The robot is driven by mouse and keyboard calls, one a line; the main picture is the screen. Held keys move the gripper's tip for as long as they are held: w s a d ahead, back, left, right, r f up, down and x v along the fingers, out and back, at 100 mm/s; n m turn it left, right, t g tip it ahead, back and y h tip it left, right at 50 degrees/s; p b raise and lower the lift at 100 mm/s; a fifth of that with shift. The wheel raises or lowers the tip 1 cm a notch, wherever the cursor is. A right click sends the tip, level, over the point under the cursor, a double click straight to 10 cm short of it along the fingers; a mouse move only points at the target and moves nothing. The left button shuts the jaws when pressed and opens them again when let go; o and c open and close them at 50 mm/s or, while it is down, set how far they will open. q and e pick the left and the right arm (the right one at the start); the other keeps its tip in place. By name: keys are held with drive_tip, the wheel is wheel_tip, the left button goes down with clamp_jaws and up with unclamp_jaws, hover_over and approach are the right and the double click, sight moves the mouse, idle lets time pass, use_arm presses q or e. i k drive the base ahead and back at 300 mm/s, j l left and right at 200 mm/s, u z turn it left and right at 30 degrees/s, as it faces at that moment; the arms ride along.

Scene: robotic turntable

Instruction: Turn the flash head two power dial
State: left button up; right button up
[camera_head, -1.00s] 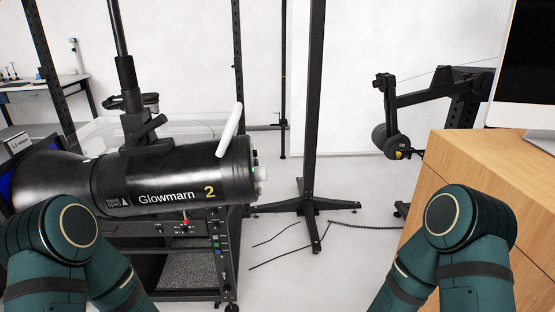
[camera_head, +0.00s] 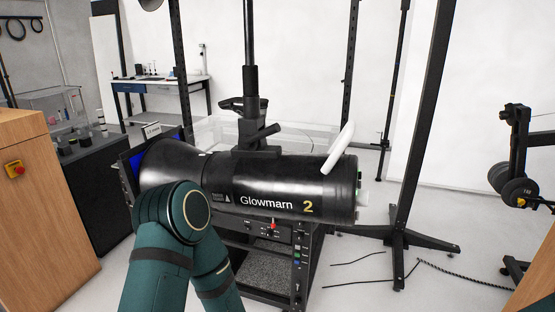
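The flash head two (camera_head: 275,190) is a black cylinder marked "Glowmarn 2", mounted on a vertical black pole in the middle of the head view. A white handle (camera_head: 339,150) stands tilted at its right end. The right end face is seen nearly edge-on, with small green and white controls (camera_head: 361,188) along it; I cannot make out which one is the power dial. My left arm's green links overlap the lower left of the flash head in the picture. Neither gripper shows, and my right arm is out of view.
A black equipment rack (camera_head: 270,262) stands below the flash head. A black stand (camera_head: 401,240) with spread legs and cables on the floor is to the right. A wooden cabinet (camera_head: 40,215) with a red button is at left.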

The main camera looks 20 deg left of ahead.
sight(362, 196)
drive_tip(key=i+l+u, duration=0.15)
drive_tip(key=l+u, duration=0.25)
drive_tip(key=i+l+u, duration=0.15)
drive_tip(key=l+u, duration=0.95)
drive_tip(key=k+j+z, duration=0.1)
drive_tip(key=z, duration=0.3)
drive_tip(key=k+z, duration=0.45)
drive_tip(key=i, duration=0.1)
